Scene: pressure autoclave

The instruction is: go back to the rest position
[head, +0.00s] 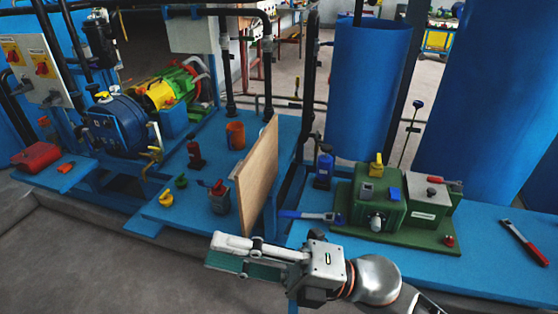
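My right gripper (228,256) reaches in from the lower right, in front of the blue bench's front edge, with its fingers pointing left. A pale upper finger and a dark green-grey lower part lie close together. I cannot tell whether there is a gap between them, and no object shows clearly in them. The gripper is below the upright wooden board (257,178) and appears apart from it. My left gripper is not in view.
A blue bench (470,240) carries a green box unit (378,213), a blue-handled tool (310,216) and a red-handled tool (523,242). A blue autoclave vessel (115,125) stands at left, near a red case (36,157). Grey floor (100,250) is clear at lower left.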

